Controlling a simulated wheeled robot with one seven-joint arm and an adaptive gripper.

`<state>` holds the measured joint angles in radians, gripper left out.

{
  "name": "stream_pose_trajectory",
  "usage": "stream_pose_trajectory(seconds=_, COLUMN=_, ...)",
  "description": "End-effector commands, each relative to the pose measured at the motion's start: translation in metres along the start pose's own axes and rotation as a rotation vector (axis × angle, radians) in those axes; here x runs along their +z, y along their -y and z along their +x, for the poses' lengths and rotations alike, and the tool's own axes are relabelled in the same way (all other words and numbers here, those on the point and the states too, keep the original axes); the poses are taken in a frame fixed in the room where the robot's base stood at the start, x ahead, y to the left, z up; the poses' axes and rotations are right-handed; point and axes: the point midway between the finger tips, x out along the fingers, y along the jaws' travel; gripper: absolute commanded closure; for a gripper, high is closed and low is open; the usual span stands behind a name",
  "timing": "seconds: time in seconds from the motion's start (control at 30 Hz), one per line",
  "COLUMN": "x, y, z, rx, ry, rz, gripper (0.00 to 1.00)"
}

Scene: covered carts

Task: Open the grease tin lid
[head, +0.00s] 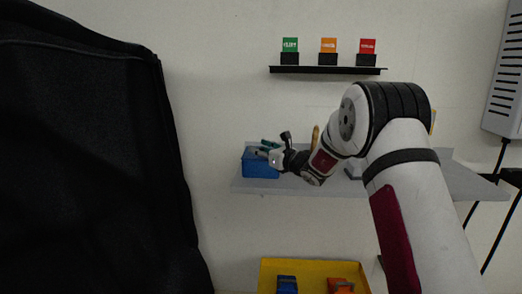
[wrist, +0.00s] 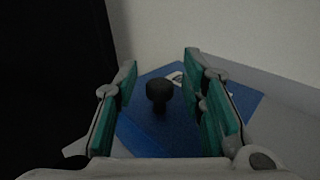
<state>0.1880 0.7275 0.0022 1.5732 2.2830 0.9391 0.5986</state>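A blue box (head: 260,169), which I take to be the grease tin, stands at the left end of the grey wall shelf. In the wrist view its blue top (wrist: 150,136) fills the space below my fingers, with a round black knob (wrist: 159,91) standing up from it. My gripper (head: 268,154) is at the box's top in the head view. In the wrist view my gripper (wrist: 160,64) is open, with teal pads on both sides of the knob and visible gaps to it. The lid looks closed. A white label shows partly behind the right finger.
The grey shelf (head: 240,185) extends right behind my arm, with things on it partly hidden. A black shelf (head: 328,70) above holds green, orange and red cards. A yellow bin (head: 312,265) is below. A large black cover (head: 90,150) stands close on the left.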

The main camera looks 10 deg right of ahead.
Motion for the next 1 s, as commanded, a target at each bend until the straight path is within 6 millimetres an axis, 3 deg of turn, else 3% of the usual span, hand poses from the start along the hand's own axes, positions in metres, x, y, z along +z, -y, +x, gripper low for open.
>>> stream_pose_trajectory(seconds=0.13, x=0.000, y=0.000, z=0.000, rx=0.000, ry=0.000, rz=0.000, gripper=0.63)
stream_pose_trajectory(seconds=0.3, x=0.000, y=0.000, z=0.000, rx=0.000, ry=0.000, rz=0.000, gripper=1.00)
stream_pose_trajectory(seconds=0.67, x=0.003, y=0.000, z=-0.001, rx=0.000, ry=-0.009, rz=0.008, gripper=1.00)
stream_pose_trajectory(seconds=1.0, x=0.021, y=0.002, z=-0.001, rx=0.000, ry=-0.102, rz=0.100, gripper=1.00)
